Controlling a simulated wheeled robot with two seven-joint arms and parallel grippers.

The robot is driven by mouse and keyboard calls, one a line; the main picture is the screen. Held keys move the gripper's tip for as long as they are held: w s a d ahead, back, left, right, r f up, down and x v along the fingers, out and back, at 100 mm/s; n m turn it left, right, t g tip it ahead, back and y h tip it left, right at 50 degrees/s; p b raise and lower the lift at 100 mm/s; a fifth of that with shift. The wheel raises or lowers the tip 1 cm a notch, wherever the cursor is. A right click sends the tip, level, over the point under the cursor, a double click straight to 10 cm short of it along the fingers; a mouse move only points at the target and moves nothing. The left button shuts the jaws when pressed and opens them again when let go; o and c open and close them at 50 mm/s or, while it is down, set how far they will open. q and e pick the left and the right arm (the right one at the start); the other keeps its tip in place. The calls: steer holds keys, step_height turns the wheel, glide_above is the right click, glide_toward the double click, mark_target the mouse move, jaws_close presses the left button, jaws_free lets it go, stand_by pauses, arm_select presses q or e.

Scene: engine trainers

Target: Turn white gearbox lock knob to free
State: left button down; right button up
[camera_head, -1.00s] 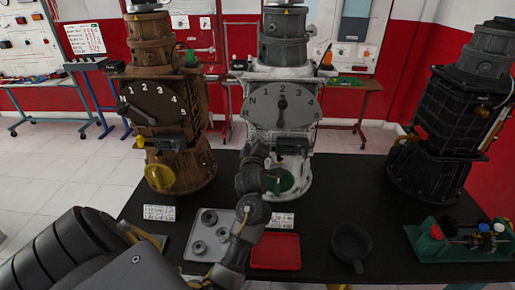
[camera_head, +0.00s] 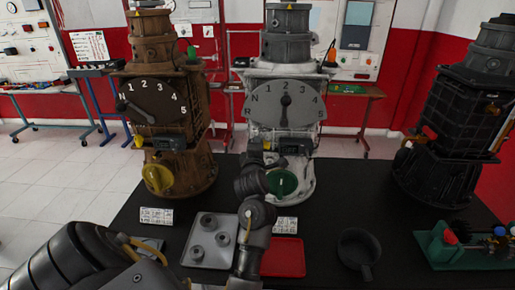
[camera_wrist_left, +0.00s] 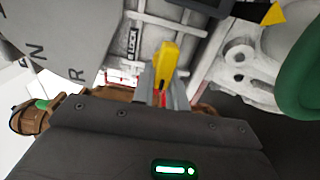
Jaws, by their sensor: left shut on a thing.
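The white gearbox (camera_head: 295,150) stands on the black table with a grey dial (camera_head: 270,112) on its front. My left gripper (camera_head: 262,152) is at its front, just below the dial, and hides the lock knob in the head view. In the left wrist view the yellow lock knob (camera_wrist_left: 168,58) sits beside a small LOCK label. The left gripper (camera_wrist_left: 164,92) is shut on this knob there, with its fingers on both sides of the knob's lower part. My right gripper is not in view.
A green round knob (camera_head: 282,182) is on the white gearbox, close to my left wrist. The brown gearbox (camera_head: 190,155) stands left, a black gearbox (camera_head: 445,135) right. A grey tray (camera_head: 195,250), red tray (camera_head: 285,258) and black pan (camera_head: 358,252) lie in front.

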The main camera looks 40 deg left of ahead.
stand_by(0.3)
arm_select(q)
steer(key=c, duration=1.4)
jaws_free()
